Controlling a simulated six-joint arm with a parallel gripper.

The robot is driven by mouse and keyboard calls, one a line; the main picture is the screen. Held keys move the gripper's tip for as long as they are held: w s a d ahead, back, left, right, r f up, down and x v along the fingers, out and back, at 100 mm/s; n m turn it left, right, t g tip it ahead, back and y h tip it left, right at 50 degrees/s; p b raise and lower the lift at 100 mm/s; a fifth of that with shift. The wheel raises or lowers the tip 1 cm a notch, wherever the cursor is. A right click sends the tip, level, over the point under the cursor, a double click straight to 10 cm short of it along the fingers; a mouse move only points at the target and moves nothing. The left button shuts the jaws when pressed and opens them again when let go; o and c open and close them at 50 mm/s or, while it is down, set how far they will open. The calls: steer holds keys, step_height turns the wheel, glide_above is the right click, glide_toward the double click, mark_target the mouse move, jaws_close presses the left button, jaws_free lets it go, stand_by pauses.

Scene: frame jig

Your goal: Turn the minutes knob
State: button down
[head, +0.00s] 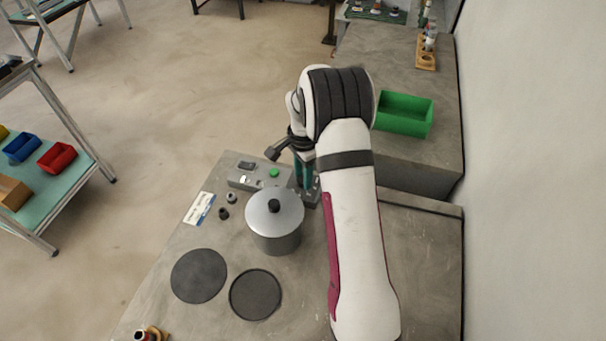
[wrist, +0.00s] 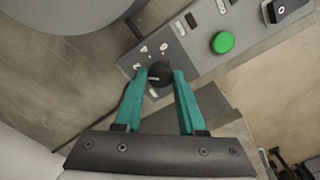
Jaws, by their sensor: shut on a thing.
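The minutes knob (wrist: 159,75) is a small black round knob with a light pointer line on a grey control panel (wrist: 205,30). Pale marks surround it on the panel. My gripper (wrist: 160,80) has its two teal fingers shut on the knob, one on each side, in the wrist view. In the head view, my gripper (head: 304,175) reaches down to the right end of the panel (head: 243,183), and the knob is hidden behind it and my arm.
A green button (wrist: 222,42) sits on the panel, with a black switch (wrist: 287,8) beyond it. A lidded metal pot (head: 275,225) stands close in front of the panel. Two dark discs (head: 199,275) lie on the bench. A green bin (head: 404,113) is at the back right.

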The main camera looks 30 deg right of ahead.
steer(key=shift+m, duration=0.4)
steer(key=shift+c, duration=2.4)
jaws_free()
step_height(320, 180, up, 16)
